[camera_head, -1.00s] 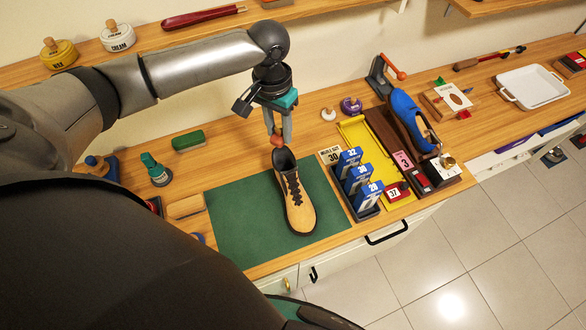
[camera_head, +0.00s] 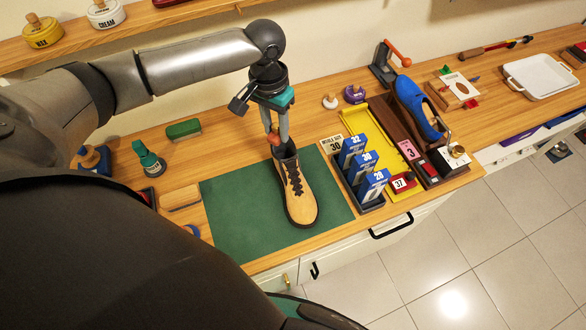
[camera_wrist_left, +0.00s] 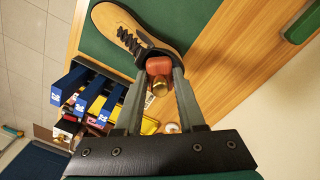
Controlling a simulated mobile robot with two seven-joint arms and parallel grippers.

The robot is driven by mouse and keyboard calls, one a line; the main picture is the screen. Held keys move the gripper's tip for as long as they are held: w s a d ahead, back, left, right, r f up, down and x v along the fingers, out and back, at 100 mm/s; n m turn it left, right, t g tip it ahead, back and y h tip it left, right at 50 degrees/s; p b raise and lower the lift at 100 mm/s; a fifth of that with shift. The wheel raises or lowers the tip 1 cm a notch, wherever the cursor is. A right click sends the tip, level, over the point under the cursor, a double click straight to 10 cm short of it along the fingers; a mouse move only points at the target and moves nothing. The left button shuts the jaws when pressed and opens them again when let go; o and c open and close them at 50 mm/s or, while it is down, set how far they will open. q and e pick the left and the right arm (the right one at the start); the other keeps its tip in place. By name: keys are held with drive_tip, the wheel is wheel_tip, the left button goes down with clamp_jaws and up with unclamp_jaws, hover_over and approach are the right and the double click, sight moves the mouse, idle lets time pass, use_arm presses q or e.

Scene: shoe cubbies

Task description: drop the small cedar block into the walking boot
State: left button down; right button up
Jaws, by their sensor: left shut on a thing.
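The tan walking boot (camera_head: 297,200), with dark laces and a dark sole, stands on the green mat (camera_head: 235,225), its opening toward the back. My left gripper (camera_head: 274,132) points down at the boot's opening and is shut on the small reddish cedar block (camera_head: 273,139). In the left wrist view the block (camera_wrist_left: 159,66) sits between the fingertips (camera_wrist_left: 160,72), with a brass-coloured round part (camera_wrist_left: 160,88) on it. The block overlaps the boot's collar (camera_wrist_left: 150,50) in view; I cannot tell how far inside it is. My right gripper is not in view.
Right of the mat stand blue number cards (camera_head: 361,168) in a holder, a yellow tray (camera_head: 365,128) and a blue shoe (camera_head: 412,106) on a stand. The mat around the boot is clear.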

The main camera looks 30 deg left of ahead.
use_arm(q)
drive_tip(key=shift+f, duration=0.25)
drive_tip(key=shift+c, duration=2.1)
unclamp_jaws()
drive_tip(key=shift+r, duration=0.1)
wheel_tip(320, 180, up, 15)
drive_tip(key=shift+a, duration=0.4)
drive_tip(key=shift+d, duration=0.1)
